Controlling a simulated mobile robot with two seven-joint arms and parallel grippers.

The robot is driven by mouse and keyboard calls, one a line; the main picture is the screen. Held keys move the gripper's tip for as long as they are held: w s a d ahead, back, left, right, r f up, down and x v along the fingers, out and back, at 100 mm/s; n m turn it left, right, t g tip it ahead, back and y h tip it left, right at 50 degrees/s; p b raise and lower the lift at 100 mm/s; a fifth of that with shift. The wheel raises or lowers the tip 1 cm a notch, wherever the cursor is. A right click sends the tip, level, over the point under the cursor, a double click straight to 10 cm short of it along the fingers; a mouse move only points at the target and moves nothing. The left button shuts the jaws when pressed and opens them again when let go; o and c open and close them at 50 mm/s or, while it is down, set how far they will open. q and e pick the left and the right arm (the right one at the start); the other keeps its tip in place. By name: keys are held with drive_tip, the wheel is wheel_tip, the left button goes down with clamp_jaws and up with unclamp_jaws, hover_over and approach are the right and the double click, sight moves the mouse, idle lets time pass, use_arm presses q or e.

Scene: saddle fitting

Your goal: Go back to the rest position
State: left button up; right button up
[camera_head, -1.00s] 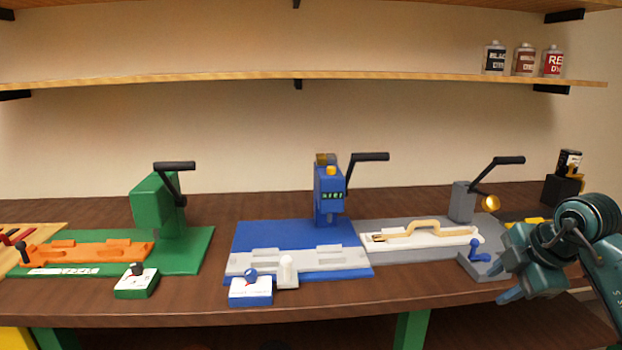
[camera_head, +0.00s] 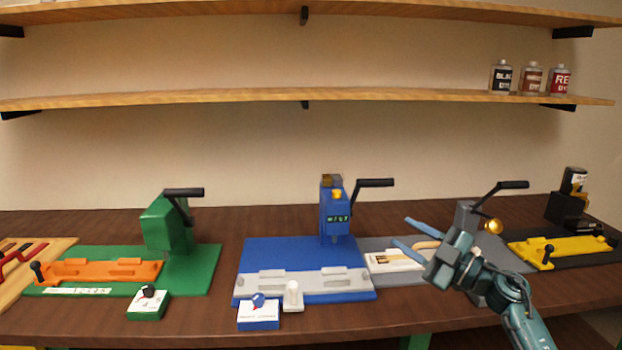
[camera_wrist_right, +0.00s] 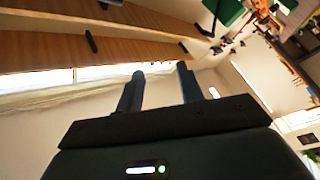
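My right gripper (camera_head: 408,232) is in front of the grey station at the right of the bench in the head view. Its two blue fingers are apart and point left, with nothing between them. In the right wrist view the fingers (camera_wrist_right: 160,85) are also apart and empty, with the wall and shelves beyond them. The gripper and forearm hide part of the grey station (camera_head: 376,243) and its white tray (camera_head: 390,262). My left gripper is not in view.
A green press (camera_head: 168,226) stands at left and a blue press (camera_head: 335,212) at centre on the wooden bench (camera_head: 200,330). A yellow fixture (camera_head: 560,250) lies at right. Several lever handles stick up. Three dye bottles (camera_head: 531,78) stand on the shelf (camera_head: 250,98).

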drive_tip(key=w+d+r+m+t+h, duration=0.2)
drive_tip(key=d+m+t+h, duration=0.2)
drive_tip(key=d+m+h, duration=0.2)
drive_tip(key=w+d+r+m+t+h, duration=0.2)
drive_tip(key=w+d+m+t+h, duration=0.1)
drive_tip(key=d+m+t+h, duration=0.25)
drive_tip(key=d+f+m+g+h, duration=0.4)
drive_tip(key=f+g+h, duration=0.2)
drive_tip(key=f, duration=0.5)
drive_tip(key=s+a+f+g+y, duration=0.2)
drive_tip(key=s+a+f, duration=0.4)
drive_tip(key=s+f, duration=0.35)
drive_tip(key=s+a+f+g+y, duration=0.2)
drive_tip(key=s+a+f, duration=0.55)
drive_tip(key=f, duration=0.25)
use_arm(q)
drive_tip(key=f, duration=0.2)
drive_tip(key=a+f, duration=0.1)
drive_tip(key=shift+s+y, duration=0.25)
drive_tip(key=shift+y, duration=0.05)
use_arm(e)
drive_tip(key=s+a+f+g+y, duration=0.1)
drive_tip(key=s+a+f, duration=0.1)
drive_tip(key=s, duration=0.8)
drive_tip(key=s+a+f+g, duration=0.1)
drive_tip(key=s+a+f, duration=0.2)
drive_tip(key=s, duration=0.8)
drive_tip(key=shift+s+a+y, duration=0.15)
drive_tip(key=shift+a+y, duration=0.2)
drive_tip(key=shift+a, duration=0.85)
